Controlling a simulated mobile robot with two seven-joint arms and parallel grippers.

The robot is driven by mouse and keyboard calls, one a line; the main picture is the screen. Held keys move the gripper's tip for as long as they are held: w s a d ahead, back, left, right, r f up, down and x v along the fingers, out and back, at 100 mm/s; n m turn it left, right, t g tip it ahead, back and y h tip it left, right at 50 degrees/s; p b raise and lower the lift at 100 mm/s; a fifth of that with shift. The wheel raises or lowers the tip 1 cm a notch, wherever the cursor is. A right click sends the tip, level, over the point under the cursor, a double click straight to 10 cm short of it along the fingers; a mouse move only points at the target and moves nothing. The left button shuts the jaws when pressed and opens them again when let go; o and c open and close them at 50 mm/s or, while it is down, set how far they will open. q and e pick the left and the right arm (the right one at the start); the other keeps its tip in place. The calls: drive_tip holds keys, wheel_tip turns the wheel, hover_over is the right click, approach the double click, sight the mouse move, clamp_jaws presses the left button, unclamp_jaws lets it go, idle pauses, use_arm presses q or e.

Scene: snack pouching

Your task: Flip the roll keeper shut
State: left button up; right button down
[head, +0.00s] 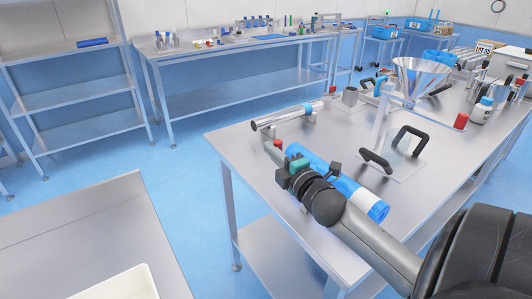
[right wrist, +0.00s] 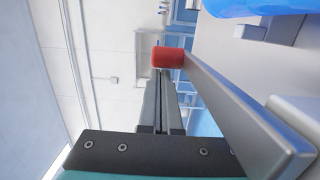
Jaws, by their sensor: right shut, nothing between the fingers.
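The blue film roll (head: 340,185) lies along the near table, partly hidden in the head view by my right arm and gripper. It shows at the top right edge of the right wrist view (right wrist: 260,5). The roll keeper is a flat metal bar (right wrist: 240,110) with a red tip (right wrist: 168,57); a gap shows between bar and roll. The red tip also shows in the head view (head: 277,143), just beyond my right gripper (head: 281,158). This gripper's fingers (right wrist: 165,85) are shut and empty, close to the red tip; contact cannot be told. My left gripper is out of view.
A metal roller (head: 285,116) lies behind the film roll. A funnel on a stand (head: 420,75) and black-handled sealing parts (head: 408,140) stand to the right. A red-capped piece (head: 460,122) and a white bottle (head: 482,110) stand farther right.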

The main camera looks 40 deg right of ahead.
drive_tip(key=shift+d, duration=0.1)
idle(0.3)
drive_tip(key=shift+d+m+h, duration=0.25)
drive_tip(key=shift+m+h, duration=0.15)
